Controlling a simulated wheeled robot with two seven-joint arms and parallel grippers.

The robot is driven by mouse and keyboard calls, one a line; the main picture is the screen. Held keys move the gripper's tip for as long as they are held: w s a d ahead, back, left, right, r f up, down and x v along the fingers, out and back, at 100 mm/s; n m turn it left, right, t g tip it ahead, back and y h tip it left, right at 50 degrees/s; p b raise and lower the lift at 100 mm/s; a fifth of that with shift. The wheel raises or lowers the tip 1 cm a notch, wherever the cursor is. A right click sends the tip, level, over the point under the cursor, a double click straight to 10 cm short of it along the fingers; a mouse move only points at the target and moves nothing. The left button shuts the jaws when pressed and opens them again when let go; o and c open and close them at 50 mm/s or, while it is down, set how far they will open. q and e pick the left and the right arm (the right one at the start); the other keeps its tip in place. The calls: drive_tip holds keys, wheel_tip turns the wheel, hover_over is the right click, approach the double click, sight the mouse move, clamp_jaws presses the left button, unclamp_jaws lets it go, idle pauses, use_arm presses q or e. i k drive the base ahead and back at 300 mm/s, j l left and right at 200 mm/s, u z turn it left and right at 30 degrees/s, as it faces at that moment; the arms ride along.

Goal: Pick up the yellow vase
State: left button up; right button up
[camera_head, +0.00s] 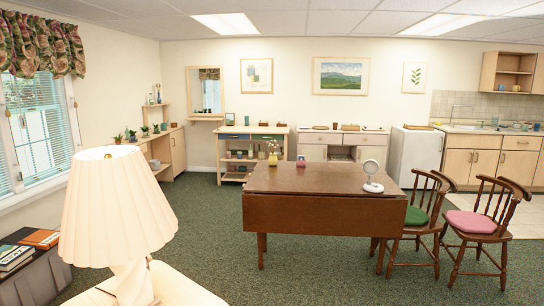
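A small yellow vase (273,159) with thin flower stems stands upright near the far left part of the brown drop-leaf table (318,216), in the middle of the room. It is well away from me and small in the view. Neither of my grippers is in view.
A pleated lamp (115,210) stands close on the left. A small reddish object (301,161) and a round white mirror-like item (373,178) are on the table. A green-cushioned chair (416,216) and a pink-cushioned chair (472,222) stand right. Green carpet (215,225) is open left of the table.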

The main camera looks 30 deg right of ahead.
sight(273, 159)
drive_tip(key=i+l+z, duration=0.25)
drive_tip(key=i+l, duration=0.3)
drive_tip(key=l, duration=0.3)
drive_tip(key=i+l+z, duration=0.25)
drive_tip(key=i+l, duration=0.35)
drive_tip(key=l, duration=0.15)
drive_tip(key=i+l+z, duration=0.35)
drive_tip(key=i, duration=0.7)
drive_tip(key=i+l+z, duration=0.1)
drive_tip(key=i+z, duration=0.25)
drive_tip(key=i, duration=0.7)
drive_tip(key=i+j+z, duration=0.1)
drive_tip(key=j, duration=0.25)
drive_tip(key=i+j+z, duration=0.1)
drive_tip(key=i+j, duration=0.15)
drive_tip(key=i+j+z, duration=0.1)
drive_tip(key=j, duration=0.4)
drive_tip(key=i+j+z, duration=0.1)
drive_tip(key=j, duration=0.25)
drive_tip(key=i+j+z, duration=0.1)
drive_tip(key=i+j, duration=0.15)
drive_tip(key=j, duration=0.15)
drive_tip(key=i+j+z, duration=0.1)
drive_tip(key=j, duration=0.3)
drive_tip(key=i+j+z, duration=0.15)
drive_tip(key=j+z, duration=0.25)
drive_tip(key=j, duration=1.25)
drive_tip(key=k+j+z, duration=0.1)
drive_tip(key=j+z, duration=0.3)
drive_tip(key=j, duration=1.25)
